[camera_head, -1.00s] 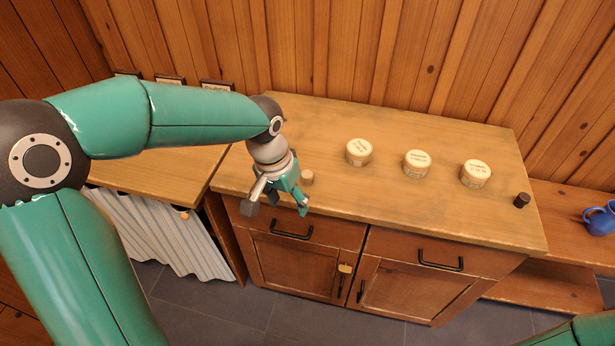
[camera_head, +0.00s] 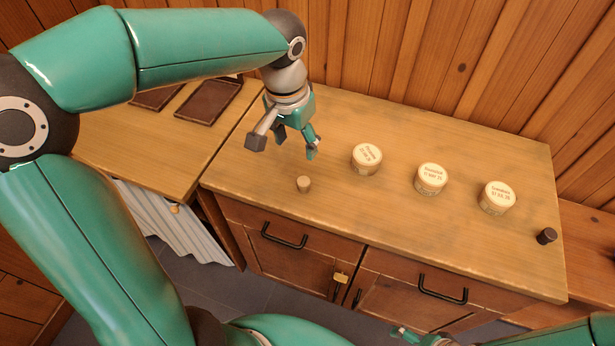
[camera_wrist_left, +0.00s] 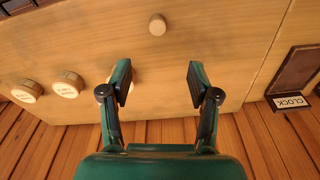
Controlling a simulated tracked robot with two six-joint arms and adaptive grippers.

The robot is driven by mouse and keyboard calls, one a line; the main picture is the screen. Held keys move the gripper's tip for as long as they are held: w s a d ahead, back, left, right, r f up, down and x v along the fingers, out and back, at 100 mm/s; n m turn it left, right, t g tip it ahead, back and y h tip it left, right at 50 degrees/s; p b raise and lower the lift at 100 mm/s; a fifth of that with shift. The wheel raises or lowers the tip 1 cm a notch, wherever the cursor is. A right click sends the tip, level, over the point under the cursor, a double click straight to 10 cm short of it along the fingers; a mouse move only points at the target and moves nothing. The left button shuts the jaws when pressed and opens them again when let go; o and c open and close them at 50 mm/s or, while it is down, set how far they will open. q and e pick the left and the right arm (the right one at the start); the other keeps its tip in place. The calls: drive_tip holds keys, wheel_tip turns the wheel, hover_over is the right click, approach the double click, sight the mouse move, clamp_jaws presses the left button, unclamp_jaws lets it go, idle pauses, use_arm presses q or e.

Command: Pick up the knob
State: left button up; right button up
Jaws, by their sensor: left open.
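A small pale wooden knob (camera_head: 304,184) stands on the worktop near its front edge, left of the jars. It also shows near the top of the left wrist view (camera_wrist_left: 157,25), beyond the fingertips and centred between them. My left gripper (camera_head: 284,147) is open and empty above the worktop, behind the knob and apart from it. In the left wrist view its two fingers (camera_wrist_left: 158,84) are spread wide. Part of my right gripper (camera_head: 405,334) seems to show at the bottom edge; its jaws cannot be made out.
Three labelled cream jars (camera_head: 367,159) stand in a row right of the knob. A dark cylinder (camera_head: 546,236) stands at the right end of the worktop (camera_head: 400,222). Dark frames (camera_head: 209,101) lie on the lower left counter. A plank wall rises behind.

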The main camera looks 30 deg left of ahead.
use_arm(q)
approach(303, 181)
drive_tip(key=f, duration=0.5)
drive_tip(key=shift+w+a+f, duration=0.1)
drive_tip(key=shift+w+a, duration=0.1)
drive_tip(key=shift+a, duration=0.1)
drive_tip(key=shift+w+d+f, duration=0.1)
drive_tip(key=shift+w+f, duration=0.05)
drive_tip(key=shift+f, duration=0.75)
drive_tip(key=shift+w+d+f, duration=0.15)
drive_tip(key=shift+w+f, duration=0.05)
drive_tip(key=shift+f, duration=0.7)
drive_tip(key=shift+w+d+f, duration=0.1)
drive_tip(key=shift+w+f, duration=0.05)
drive_tip(key=shift+f, duration=0.7)
drive_tip(key=c, duration=0.9)
